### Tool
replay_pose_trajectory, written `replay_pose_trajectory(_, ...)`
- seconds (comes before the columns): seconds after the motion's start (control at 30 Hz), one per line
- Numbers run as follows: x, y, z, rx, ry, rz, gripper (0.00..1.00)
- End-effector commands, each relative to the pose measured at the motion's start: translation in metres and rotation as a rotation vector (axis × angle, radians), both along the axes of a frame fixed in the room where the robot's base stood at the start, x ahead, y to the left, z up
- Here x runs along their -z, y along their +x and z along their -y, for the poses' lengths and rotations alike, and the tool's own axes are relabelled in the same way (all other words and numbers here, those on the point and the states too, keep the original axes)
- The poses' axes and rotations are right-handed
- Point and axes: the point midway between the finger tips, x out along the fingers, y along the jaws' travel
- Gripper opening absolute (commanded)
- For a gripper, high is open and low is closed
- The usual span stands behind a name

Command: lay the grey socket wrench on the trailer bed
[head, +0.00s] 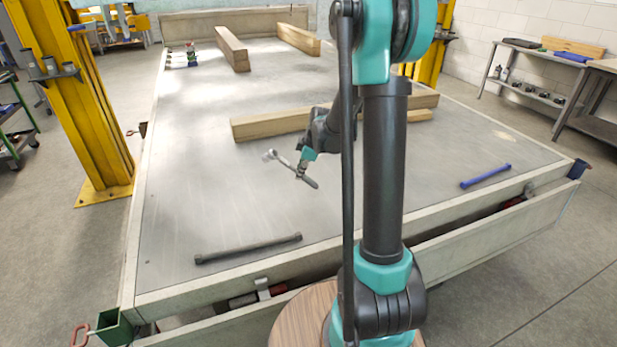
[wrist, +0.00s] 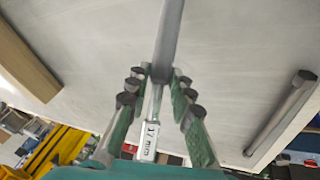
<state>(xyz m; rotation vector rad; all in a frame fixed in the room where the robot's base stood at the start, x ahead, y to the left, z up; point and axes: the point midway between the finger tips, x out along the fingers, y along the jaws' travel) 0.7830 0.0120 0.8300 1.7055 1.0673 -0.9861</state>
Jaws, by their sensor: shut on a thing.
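The grey socket wrench (head: 312,182) is in my gripper (head: 301,170), over the middle of the trailer bed (head: 200,200). Its socket head points to the upper left and its dark handle to the lower right in the head view. In the wrist view, the wrench (wrist: 168,40) runs between the two fingers of my gripper (wrist: 158,78), which are shut on it. A "17 mm" marking shows on the shaft. The bed (wrist: 230,60) fills the background there. I cannot tell how large the gap between wrench and bed is.
A dark bar (head: 248,249) lies near the bed's front edge and a blue bar (head: 486,176) at the right. Wooden beams (head: 270,124) lie behind my gripper and at the back (head: 232,48). Small items (head: 192,55) stand at the far left. Bare bed lies left of the gripper.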

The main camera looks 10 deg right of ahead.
Motion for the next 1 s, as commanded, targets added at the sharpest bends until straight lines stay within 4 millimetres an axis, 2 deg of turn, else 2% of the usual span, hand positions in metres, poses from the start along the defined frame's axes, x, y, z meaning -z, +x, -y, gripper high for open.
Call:
replay_pose_trajectory(0.07, 0.007, -0.01, -0.002, -0.095, -0.13, -0.076, 0.0)
replay_pose_trajectory(0.2, 0.011, -0.029, 0.006, -0.221, -0.356, -0.177, 0.0)
replay_pose_trajectory(0.4, 0.0, -0.05, 0.022, -0.319, -0.595, -0.256, 0.0)
replay_pose_trajectory(0.67, -0.011, -0.059, 0.032, -0.348, -0.7, -0.286, 0.0)
replay_pose_trajectory(1.0, 0.019, -0.058, 0.032, -0.346, -0.7, -0.285, 0.0)
